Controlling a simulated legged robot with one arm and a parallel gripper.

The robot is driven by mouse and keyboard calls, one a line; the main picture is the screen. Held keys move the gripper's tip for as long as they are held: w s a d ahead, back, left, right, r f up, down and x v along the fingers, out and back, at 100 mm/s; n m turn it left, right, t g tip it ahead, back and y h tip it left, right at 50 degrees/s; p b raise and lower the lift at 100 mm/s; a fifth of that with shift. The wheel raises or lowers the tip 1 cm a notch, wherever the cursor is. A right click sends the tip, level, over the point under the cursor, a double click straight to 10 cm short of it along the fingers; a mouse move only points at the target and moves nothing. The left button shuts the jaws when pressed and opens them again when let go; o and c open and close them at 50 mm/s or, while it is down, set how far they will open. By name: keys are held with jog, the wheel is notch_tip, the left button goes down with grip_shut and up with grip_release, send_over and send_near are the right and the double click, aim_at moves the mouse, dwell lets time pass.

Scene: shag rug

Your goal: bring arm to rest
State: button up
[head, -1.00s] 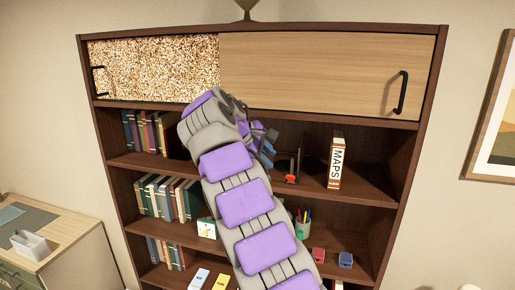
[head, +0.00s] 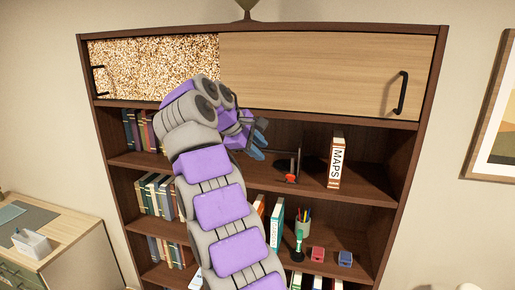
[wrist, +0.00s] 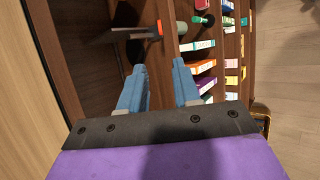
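My gripper (head: 258,140) is in front of the bookcase's upper open shelf, left of the MAPS book. In the wrist view its two blue fingers (wrist: 158,72) are apart with nothing between them. My grey and purple arm reaches up from the bottom of the head view and hides part of the shelves.
The bookcase (head: 270,27) holds a MAPS book (head: 336,162), a small red-and-dark item (head: 291,177), several books (head: 155,190) and a pencil cup (head: 303,226). A sliding wooden door (head: 320,75) is above. A desk (head: 60,235) stands at left, a framed picture (head: 495,120) at right.

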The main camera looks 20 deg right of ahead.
jog(key=shift+s+f, duration=0.1)
dwell(0.4)
jog(key=s+a+f+m+g+y+b, duration=0.1)
jog(key=s+a+f+m+y+b, duration=0.1)
jog(key=s+f+b, duration=0.7)
jog(key=s+a+f+m+g+y+b, duration=0.2)
jog(key=s+f+b, duration=0.7)
jog(key=s+f, duration=1.3)
jog(key=s+a+f+m+g+y+b, duration=0.2)
jog(key=s+a+f+m+y+b, duration=0.2)
jog(key=s+f+b, duration=0.5)
jog(key=s+f+m, duration=0.1)
jog(key=s+f, duration=0.6)
jog(key=f, duration=0.7)
jog(key=shift+s+m, duration=0.2)
jog(key=shift+m, duration=0.1)
